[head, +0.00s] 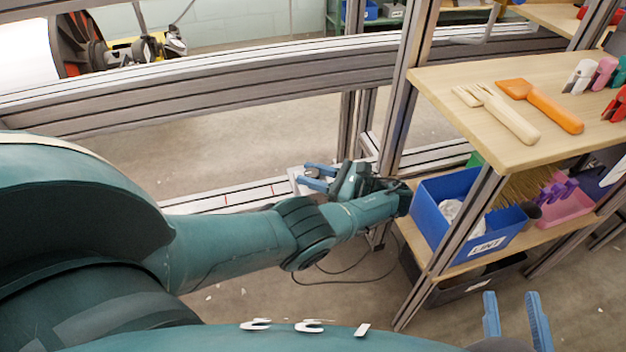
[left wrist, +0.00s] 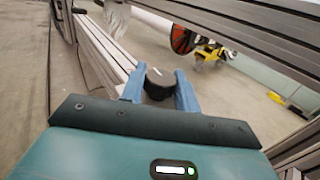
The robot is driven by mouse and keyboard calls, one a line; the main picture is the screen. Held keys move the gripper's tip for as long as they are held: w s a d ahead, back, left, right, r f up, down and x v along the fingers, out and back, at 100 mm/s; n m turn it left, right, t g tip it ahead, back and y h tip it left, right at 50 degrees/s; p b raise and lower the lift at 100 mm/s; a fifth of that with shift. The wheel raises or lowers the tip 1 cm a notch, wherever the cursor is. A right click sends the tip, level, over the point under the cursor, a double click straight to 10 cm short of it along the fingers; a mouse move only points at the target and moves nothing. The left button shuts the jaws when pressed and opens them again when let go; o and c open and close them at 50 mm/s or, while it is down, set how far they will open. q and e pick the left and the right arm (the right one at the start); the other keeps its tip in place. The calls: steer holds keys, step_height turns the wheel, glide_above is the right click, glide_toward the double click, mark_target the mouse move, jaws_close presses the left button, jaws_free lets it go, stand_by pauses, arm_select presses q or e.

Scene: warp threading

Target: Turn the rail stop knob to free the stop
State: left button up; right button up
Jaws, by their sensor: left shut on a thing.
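The rail stop knob (left wrist: 158,84) is a dark round knob with a pale mark on top, seen in the left wrist view. My left gripper (left wrist: 159,88) has its blue fingers on both sides of the knob and is shut on it. In the head view my left gripper (head: 309,174) is at the pale stop block (head: 297,184) on the low rail (head: 235,198), which carries red marks. The knob is small there and partly hidden by the fingers. My right gripper (head: 516,312) is at the lower right, open and empty.
A metal frame beam (head: 250,75) crosses above the rail, with an upright post close to my left gripper. Cables lie on the floor.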

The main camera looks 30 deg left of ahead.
arm_select(q)
steer(key=shift+a+r+g, duration=0.1)
steer(key=shift+g, duration=0.2)
steer(key=o, duration=1)
steer(key=shift+c, duration=0.2)
arm_select(e)
steer(key=shift+r, duration=0.1)
